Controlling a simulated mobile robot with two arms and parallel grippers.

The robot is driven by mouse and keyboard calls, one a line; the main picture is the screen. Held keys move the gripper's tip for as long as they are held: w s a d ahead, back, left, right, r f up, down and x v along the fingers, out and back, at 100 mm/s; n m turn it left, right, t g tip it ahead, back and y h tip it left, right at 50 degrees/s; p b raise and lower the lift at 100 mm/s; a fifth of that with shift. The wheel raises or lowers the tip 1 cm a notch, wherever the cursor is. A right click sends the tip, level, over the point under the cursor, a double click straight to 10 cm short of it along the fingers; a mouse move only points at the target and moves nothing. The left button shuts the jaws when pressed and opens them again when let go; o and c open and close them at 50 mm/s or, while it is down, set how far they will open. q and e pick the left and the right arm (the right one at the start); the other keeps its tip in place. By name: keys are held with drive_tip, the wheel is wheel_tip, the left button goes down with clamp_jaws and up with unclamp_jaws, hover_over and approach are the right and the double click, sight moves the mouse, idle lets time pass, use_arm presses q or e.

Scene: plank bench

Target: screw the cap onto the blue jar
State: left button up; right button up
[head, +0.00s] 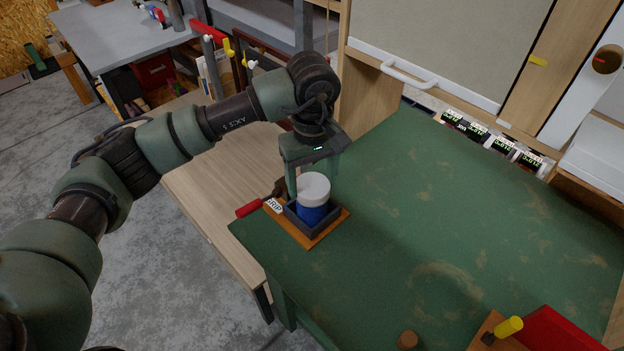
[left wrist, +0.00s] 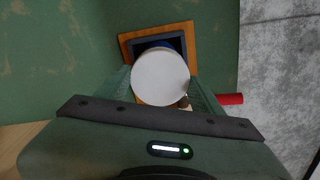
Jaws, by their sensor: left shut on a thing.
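The blue jar (head: 311,214) stands upright in a dark square holder (head: 294,218) on an orange-brown wooden base at the left end of the green bench. The white cap (head: 313,188) sits over the jar's mouth; I cannot tell how far it is threaded. My left gripper (head: 313,185) points down over the jar and is shut on the cap, one finger on each side. In the left wrist view the round white cap (left wrist: 161,78) fills the space between the fingers and hides most of the jar (left wrist: 172,42). My right gripper is not in view.
A red handle (head: 249,208) of a clamp sticks out left of the holder, beside a white label (head: 273,205). The bench's middle is clear.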

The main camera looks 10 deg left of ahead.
use_arm(q)
drive_tip(key=shift+f+m+b, duration=0.1)
drive_tip(key=shift+m+b, duration=1)
drive_tip(key=shift+b, duration=0.2)
drive_tip(key=shift+m, duration=0.3)
drive_tip(key=shift+m+b, duration=0.4)
drive_tip(key=shift+b, duration=0.35)
drive_tip(key=shift+m+b, duration=0.8)
